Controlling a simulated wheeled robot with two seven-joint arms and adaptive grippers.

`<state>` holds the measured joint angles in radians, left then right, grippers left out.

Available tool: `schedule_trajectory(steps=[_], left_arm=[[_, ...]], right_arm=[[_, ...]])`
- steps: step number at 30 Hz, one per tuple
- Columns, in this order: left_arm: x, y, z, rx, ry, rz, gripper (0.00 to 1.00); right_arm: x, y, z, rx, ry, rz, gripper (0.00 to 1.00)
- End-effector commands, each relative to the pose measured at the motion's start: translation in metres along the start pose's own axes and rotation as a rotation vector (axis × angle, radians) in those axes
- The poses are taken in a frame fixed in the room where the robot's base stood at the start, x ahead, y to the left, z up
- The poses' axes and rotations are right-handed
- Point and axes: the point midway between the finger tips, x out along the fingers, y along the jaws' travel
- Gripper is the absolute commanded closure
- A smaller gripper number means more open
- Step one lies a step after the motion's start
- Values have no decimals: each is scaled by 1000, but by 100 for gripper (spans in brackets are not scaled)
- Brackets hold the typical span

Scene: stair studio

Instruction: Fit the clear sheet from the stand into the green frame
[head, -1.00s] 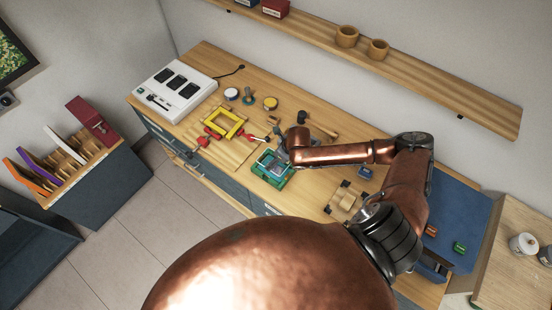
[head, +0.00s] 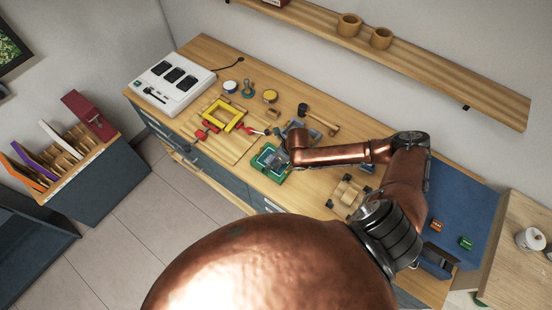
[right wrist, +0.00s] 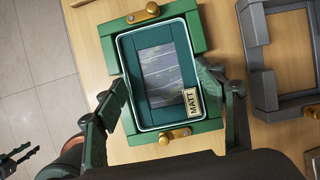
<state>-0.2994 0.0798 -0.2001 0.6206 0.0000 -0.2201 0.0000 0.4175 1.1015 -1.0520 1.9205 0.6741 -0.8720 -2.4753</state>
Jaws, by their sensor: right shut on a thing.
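The green frame (head: 268,174) lies on the wooden bench; it also fills the middle of the right wrist view (right wrist: 191,33). The clear sheet (right wrist: 160,72), with a pale rim and a "MATT" label, overlies its opening. I cannot tell whether it is seated or just above. My right gripper (right wrist: 163,82) is shut on the sheet, one finger at each long side; in the head view my wrist hides much of this. A grey stand (right wrist: 287,103) is to the right of the frame, empty where visible. My left gripper (right wrist: 17,157) shows small and dark at lower left, its prongs apart.
A yellow frame (head: 222,114) with red-handled clamps lies left of the green frame. Brass knobs (right wrist: 144,14) sit on the green frame's ends. A mallet (head: 324,122) lies behind, a wooden fixture (head: 347,192) right. The bench's front edge is close to the frame.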

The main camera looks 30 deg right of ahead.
Motion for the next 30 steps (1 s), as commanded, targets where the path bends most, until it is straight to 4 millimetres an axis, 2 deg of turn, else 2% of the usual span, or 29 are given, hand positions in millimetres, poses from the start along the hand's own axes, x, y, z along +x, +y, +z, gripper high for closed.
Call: schedule_trajectory(steps=[13, 14, 22, 30], left_arm=[[0, 0, 0, 0, -1, 0, 66], [0, 0, 0, 0, -1, 0, 66], [0, 0, 1, 0, -1, 0, 66], [0, 0, 1, 0, -1, 0, 66]], right_arm=[[1, 0, 0, 0, -1, 0, 62], [1, 0, 0, 0, -1, 0, 35], [1, 0, 0, 0, 0, 0, 16], [1, 0, -1, 0, 1, 0, 15]])
